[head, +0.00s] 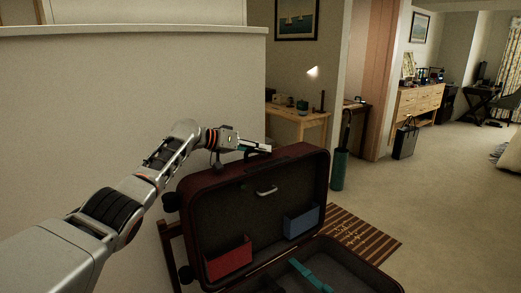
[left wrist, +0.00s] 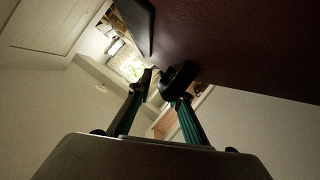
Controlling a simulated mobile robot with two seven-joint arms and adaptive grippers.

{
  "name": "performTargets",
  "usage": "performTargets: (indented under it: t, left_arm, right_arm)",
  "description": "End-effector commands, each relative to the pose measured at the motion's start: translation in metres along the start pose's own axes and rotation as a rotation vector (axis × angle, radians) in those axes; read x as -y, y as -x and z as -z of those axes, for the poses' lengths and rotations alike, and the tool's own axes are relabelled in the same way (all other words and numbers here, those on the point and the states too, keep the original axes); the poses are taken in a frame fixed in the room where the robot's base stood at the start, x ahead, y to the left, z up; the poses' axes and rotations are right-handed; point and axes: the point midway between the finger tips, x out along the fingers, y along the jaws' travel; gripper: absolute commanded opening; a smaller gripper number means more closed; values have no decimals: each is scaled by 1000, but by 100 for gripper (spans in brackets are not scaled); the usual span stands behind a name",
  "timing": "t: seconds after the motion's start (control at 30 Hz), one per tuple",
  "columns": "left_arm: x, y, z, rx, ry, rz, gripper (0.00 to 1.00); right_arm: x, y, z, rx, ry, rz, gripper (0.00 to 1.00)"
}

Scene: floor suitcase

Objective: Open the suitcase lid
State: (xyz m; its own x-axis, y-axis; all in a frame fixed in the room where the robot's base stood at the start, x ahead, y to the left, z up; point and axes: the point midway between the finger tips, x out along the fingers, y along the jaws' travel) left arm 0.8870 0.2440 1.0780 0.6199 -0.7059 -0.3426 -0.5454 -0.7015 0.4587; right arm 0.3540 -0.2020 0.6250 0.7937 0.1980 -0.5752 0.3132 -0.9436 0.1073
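The base (head: 345,270) lies in front, partly cut off by the frame. My left gripper (head: 255,147) is at the lid's top edge, by the dark carry handle. In the left wrist view its two green fingers (left wrist: 158,92) are apart, beside the dark red shell (left wrist: 235,40). I cannot tell whether they touch it. My right gripper is not in view.
A pale half wall (head: 130,110) stands close behind the lid on the left. A striped rug (head: 362,238) lies to the right of the suitcase. A green umbrella stand (head: 339,169) is behind it. Open carpet (head: 450,215) spreads to the right.

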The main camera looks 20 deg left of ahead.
Motion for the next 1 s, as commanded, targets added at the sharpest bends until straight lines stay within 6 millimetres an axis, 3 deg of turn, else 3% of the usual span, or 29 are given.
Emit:
performTargets:
  t: [0.47, 0.63, 1.0]
  left_arm:
    - [0, 10, 2, -3, -2, -3, 18]
    - [0, 32, 1, -3, -3, -1, 18]
    - [1, 101, 0, -1, -2, 1, 18]
  right_arm:
    - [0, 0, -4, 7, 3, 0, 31]
    - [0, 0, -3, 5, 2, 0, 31]
    - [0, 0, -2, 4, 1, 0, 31]
